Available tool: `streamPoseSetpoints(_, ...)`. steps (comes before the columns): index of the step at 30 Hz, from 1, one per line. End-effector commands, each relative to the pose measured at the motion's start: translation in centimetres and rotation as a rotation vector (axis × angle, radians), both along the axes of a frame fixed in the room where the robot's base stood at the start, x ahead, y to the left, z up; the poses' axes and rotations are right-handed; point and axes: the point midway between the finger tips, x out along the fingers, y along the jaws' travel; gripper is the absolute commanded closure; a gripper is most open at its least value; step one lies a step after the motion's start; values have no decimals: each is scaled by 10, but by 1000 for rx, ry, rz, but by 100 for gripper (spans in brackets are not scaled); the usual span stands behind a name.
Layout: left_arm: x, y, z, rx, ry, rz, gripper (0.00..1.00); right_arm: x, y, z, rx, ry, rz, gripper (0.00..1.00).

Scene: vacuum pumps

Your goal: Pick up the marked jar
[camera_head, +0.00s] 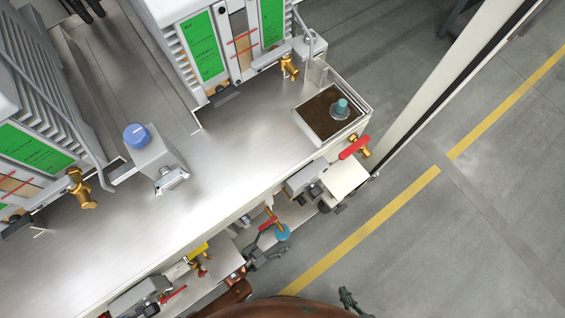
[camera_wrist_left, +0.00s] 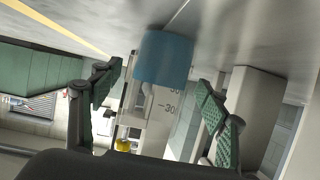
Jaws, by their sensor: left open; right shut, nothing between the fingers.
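A jar with a blue lid (camera_wrist_left: 163,58) and a clear body with printed scale marks stands ahead in the left wrist view, between the two finger lines. Its round blue lid (camera_head: 282,232) shows in the head view, below the bench's front edge. My left gripper (camera_head: 266,250) is open beside the jar. Its green-padded fingers (camera_wrist_left: 159,80) stand either side of the jar, with gaps showing; the jar is not gripped. The jar's lower part is hidden in the head view. My right gripper (camera_head: 350,301) is shut and empty at the bottom edge of the head view.
Grey pump units with green panels (camera_head: 203,48) stand on the metal bench (camera_head: 225,155). A tray (camera_head: 318,138) at the bench corner holds a teal-topped piece (camera_head: 341,107). A red-handled valve (camera_head: 355,147) and a yellow-handled valve (camera_head: 198,252) sit by the front edge. Open floor lies right.

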Motion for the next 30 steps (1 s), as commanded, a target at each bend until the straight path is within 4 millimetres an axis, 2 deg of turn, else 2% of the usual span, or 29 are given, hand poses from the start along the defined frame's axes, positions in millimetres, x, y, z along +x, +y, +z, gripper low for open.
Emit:
streamPoseSetpoints(1,2,-5,-7,-2,4,1,31,-5,-1,-7,0,-11,8,100)
streamPoseSetpoints(6,11,-14,-10,-1,3,2,31,-8,-1,-10,4,-55,17,100)
streamPoseSetpoints(15,14,-16,-9,-1,1,3,32,-7,-1,-8,6,-67,19,100)
streamPoseSetpoints(30,13,-16,-9,-1,1,3,67,-7,-1,-9,6,-66,18,100)
